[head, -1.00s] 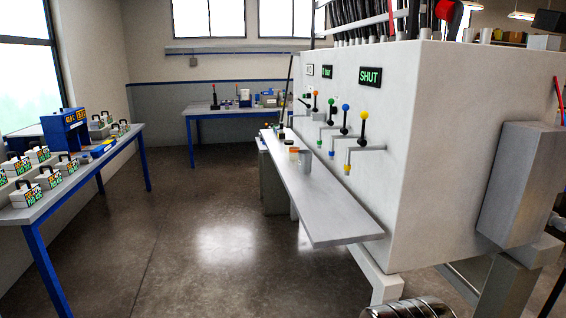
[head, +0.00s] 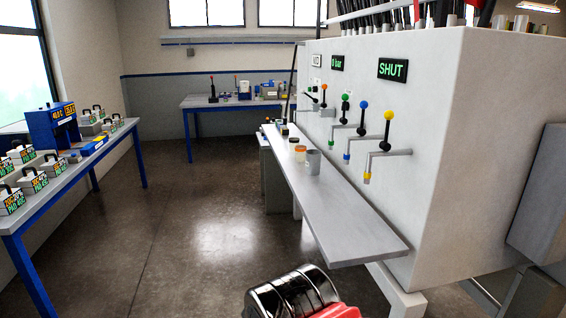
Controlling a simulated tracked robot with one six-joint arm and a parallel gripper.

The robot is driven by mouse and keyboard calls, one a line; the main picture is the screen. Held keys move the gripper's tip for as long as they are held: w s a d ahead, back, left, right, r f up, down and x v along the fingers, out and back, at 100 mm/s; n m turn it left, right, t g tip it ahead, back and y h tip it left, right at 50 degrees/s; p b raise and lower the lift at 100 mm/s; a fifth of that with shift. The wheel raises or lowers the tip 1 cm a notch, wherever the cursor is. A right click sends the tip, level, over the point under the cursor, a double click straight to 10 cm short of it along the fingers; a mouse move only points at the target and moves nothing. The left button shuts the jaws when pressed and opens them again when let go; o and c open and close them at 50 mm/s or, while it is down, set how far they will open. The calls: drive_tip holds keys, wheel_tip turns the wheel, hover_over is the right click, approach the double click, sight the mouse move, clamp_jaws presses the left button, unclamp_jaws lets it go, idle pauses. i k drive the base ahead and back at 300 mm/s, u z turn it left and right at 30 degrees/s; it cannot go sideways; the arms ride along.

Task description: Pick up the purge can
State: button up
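A plain grey can (head: 313,163), which looks like the purge can, stands upright on the long grey shelf (head: 340,222) along the front of the big white machine. It is the nearest of a row of small containers and stands below the taps. A pale jar with an orange top (head: 300,154) is just behind it. No label can be read on the can. My gripper's fingers are not in view. A shiny dark metal cylinder with a red part beside it shows at the bottom edge and seems to be part of my arm, well short of the can.
A blue-legged bench (head: 75,172) with several labelled boxes is at left, another bench (head: 225,102) at the back. The floor (head: 190,240) between is clear.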

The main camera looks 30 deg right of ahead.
sight(313, 157)
drive_tip(key=u, duration=0.2)
drive_tip(key=i, duration=1.55)
drive_tip(key=z, duration=0.55)
drive_tip(key=i, duration=0.7)
drive_tip(key=z, duration=0.85)
drive_tip(key=i, duration=1.1)
drive_tip(key=z, duration=0.15)
